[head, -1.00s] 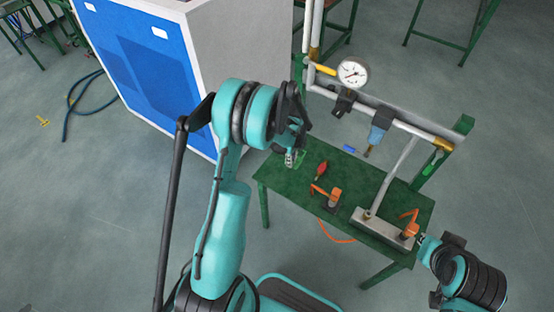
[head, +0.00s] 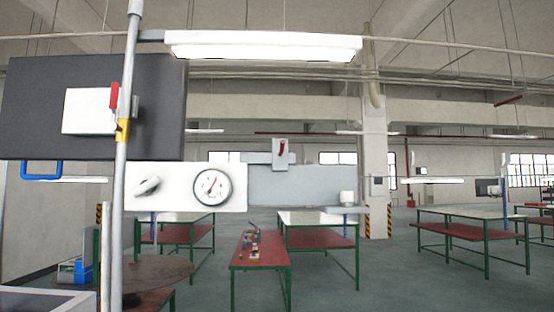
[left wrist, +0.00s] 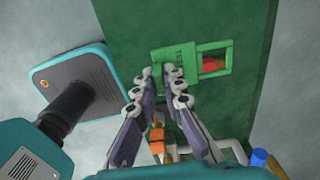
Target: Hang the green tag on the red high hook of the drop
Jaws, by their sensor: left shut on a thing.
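The green tag (left wrist: 182,62) shows in the left wrist view, a flat plate with lettering and a square opening at its right end. A red thing shows through the opening. In the head view, a red lever-like part (head: 114,96) sits on an upright grey pole (head: 119,180) with a yellow band. Another small red part (head: 282,148) sits on a grey box further right. I cannot tell whether either is the hook. My right gripper is in neither current view.
An orange-handled part (left wrist: 157,138) and a blue cylinder (left wrist: 259,158) show below my left fingers. In the head view, a white panel with a gauge (head: 213,187) is beside the pole. A red-topped table (head: 260,250) and several other tables stand beyond, with floor between.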

